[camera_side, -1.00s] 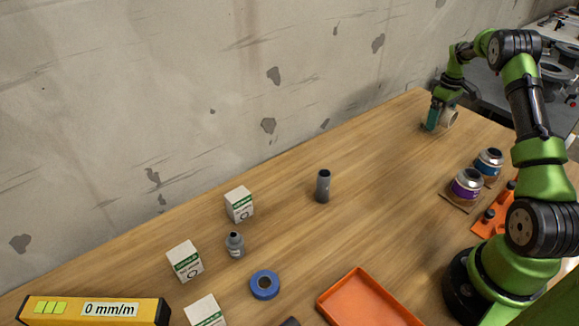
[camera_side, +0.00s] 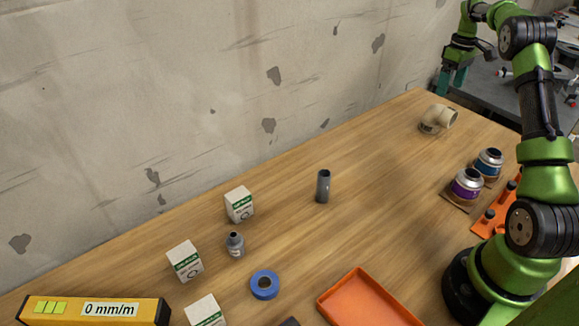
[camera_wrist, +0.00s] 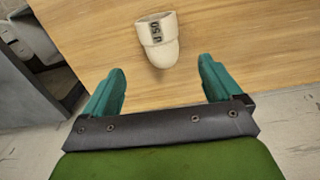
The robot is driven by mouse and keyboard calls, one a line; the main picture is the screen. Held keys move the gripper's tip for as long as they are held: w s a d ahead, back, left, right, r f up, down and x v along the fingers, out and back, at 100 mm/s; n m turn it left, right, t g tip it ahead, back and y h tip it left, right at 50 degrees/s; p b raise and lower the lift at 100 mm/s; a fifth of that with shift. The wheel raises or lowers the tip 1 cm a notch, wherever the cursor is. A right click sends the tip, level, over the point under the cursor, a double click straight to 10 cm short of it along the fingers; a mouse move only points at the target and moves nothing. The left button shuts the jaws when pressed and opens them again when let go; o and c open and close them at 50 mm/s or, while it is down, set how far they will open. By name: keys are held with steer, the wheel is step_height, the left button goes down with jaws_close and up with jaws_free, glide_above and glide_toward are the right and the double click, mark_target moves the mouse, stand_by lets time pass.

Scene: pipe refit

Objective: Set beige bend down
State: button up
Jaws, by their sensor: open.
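The beige bend (camera_side: 437,118) lies on the wooden table near its far right end, with one open mouth facing right. In the wrist view the beige bend (camera_wrist: 158,40) shows dark lettering on its band and lies on the wood beyond the fingertips.
Two cans, one purple-labelled (camera_side: 466,185) and one blue-labelled (camera_side: 488,163), stand right of the bend, nearer the arm. A grey pipe piece (camera_side: 323,186) stands mid-table. White boxes (camera_side: 239,205), a blue tape ring (camera_side: 264,285) and an orange tray (camera_side: 366,302) are farther forward. Table around the bend is clear.

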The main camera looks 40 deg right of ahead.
steer(key=shift+a+r, duration=0.15)
steer(key=shift+r, duration=0.3)
steer(key=a+r+m+t, duration=0.1)
steer(key=a+r, duration=0.3)
steer(key=a, duration=0.4)
steer(key=w+a+r+t, duration=0.15)
steer(key=a+r, duration=0.25)
steer(key=a, duration=0.4)
steer(key=a+r+m+t, duration=0.1)
steer(key=a+r, duration=0.3)
steer(key=a, duration=0.4)
steer(key=s+a+f+t+y, duration=0.1)
steer(key=s+a+t, duration=0.1)
steer(key=s+a, duration=0.5)
steer(key=s+a+f+m+t+y, duration=0.1)
steer(key=s+a+f+t, duration=0.1)
steer(key=s+a, duration=0.6)
steer(key=a, duration=0.5)
steer(key=shift+m, duration=0.3)
